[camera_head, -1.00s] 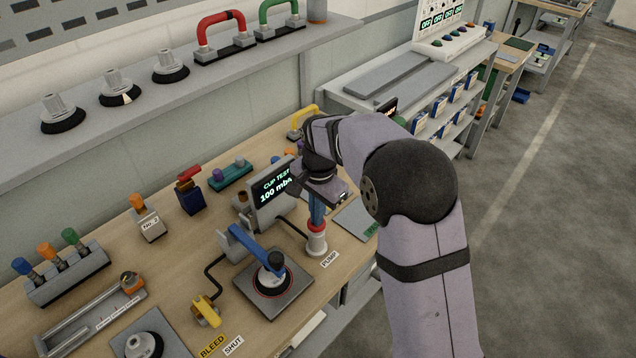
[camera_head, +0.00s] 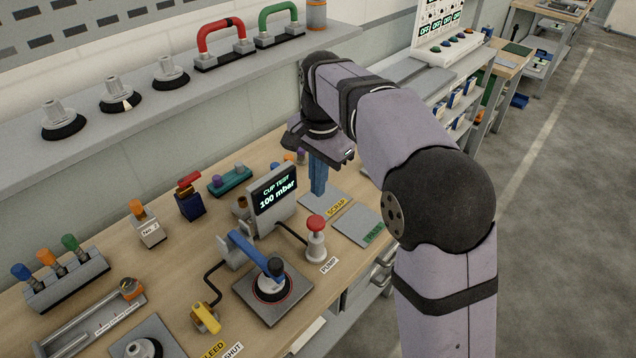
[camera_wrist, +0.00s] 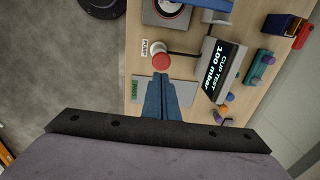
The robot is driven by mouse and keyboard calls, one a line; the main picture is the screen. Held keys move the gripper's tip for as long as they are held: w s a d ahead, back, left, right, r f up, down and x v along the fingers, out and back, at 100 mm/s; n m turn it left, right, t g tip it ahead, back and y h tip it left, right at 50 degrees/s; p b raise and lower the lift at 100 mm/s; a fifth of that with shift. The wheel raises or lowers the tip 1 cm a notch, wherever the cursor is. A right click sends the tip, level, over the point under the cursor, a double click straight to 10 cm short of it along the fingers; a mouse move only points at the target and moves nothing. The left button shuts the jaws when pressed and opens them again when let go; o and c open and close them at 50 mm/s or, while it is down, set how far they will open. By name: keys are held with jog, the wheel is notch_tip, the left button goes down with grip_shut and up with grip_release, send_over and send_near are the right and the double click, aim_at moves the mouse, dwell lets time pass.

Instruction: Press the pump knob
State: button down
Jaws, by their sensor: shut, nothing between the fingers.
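The pump knob (camera_head: 316,223) is a red cap on a white post beside the PUMP label on the bench. It also shows in the wrist view (camera_wrist: 160,61), just beyond my fingertips. My gripper (camera_head: 318,190) has blue fingers, shut and empty, pointing down. It is raised above the bench behind the knob, apart from it. In the wrist view my fingers (camera_wrist: 164,80) lie close below the red cap in the picture. The display (camera_head: 272,195) left of the knob reads CUP TEST 100 mbar.
A cup on a test plate (camera_head: 300,302) under a blue lever (camera_head: 255,252) stands left of the knob. A yellow bleed lever (camera_head: 206,318) is in front. Grey SCRAP and PASS plates (camera_head: 350,228) lie right and behind. A shelf (camera_head: 130,130) with cups runs along the wall.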

aim_at(318, 223)
dwell(0.3)
jog(key=shift+w+d+r+b, duration=0.1)
jog(key=shift+r+b, duration=0.1)
jog(key=shift+r, duration=0.65)
jog(key=shift+w+d+r+b, duration=0.1)
jog(key=shift+r+b, duration=0.1)
jog(key=shift+r, duration=0.6)
jog(key=f+p, duration=0.1)
jog(key=f, duration=0.3)
jog(key=f+p, duration=0.1)
jog(key=f, duration=0.4)
jog(key=f+p, duration=0.1)
jog(key=f, duration=0.3)
jog(key=shift+w+a+f, duration=0.3)
jog(key=shift+w+f, duration=0.05)
jog(key=shift+f, duration=0.15)
jog(key=shift+s+f+b, duration=0.15)
jog(key=shift+f+b, duration=0.6)
jog(key=shift+f, duration=1.15)
